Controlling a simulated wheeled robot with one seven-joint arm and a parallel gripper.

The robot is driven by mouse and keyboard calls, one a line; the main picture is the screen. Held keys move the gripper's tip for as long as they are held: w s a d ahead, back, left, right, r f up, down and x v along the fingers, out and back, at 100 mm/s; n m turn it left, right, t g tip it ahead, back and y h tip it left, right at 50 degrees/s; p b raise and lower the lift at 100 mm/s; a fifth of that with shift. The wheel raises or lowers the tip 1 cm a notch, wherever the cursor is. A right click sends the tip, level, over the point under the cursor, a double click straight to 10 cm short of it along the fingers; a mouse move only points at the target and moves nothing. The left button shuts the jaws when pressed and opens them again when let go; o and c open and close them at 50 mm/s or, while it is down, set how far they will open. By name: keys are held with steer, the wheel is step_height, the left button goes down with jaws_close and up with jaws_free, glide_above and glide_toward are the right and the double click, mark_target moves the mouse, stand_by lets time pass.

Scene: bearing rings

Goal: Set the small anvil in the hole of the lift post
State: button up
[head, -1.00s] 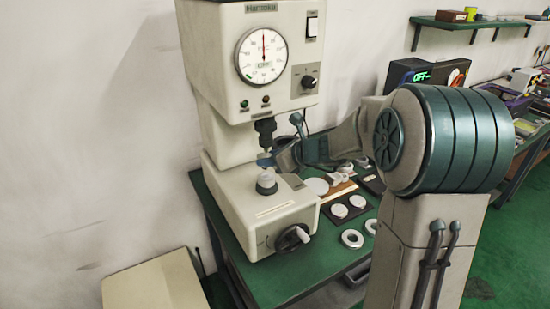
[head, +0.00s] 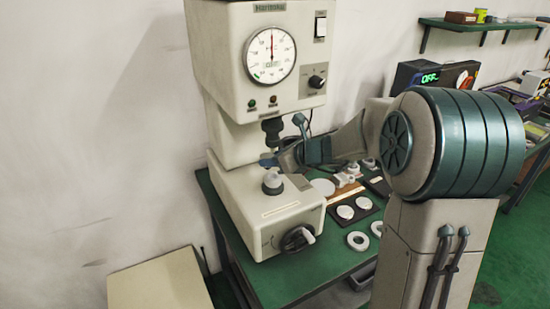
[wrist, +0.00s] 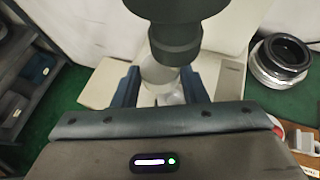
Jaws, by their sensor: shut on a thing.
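The lift post (head: 272,186) stands on the base of the cream testing machine (head: 228,180), a pale cylinder with a grey collar. My gripper (head: 268,162) is just above and behind its top, under the machine's dark spindle (head: 272,130). In the wrist view my gripper (wrist: 162,84) has its two blue fingers shut on a pale round piece, the small anvil (wrist: 160,72). The dark spindle (wrist: 175,42) hangs close over it and hides part of it. The hole in the post is hidden. I cannot tell whether the anvil touches the post.
The machine's dial (head: 269,55) and front knob (head: 298,239) are close by. On the green table (head: 290,279) right of the machine lie white discs on a dark tray (head: 367,208) and loose rings (head: 358,240). A beige box (head: 160,282) stands at lower left.

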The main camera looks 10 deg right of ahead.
mark_target(279, 180)
steer(key=shift+w+d+r, duration=0.1)
steer(key=shift+d+r, duration=0.05)
steer(key=shift+d, duration=0.05)
steer(key=shift+w+d, duration=0.25)
steer(key=shift+d, duration=0.35)
steer(key=shift+f, duration=0.2)
steer(key=shift+f+b, duration=0.3)
steer(key=shift+f, duration=0.15)
steer(key=shift+f+b, duration=1.85)
steer(key=shift+f, duration=0.25)
steer(key=o, duration=1.3)
steer(key=shift+c, duration=0.2)
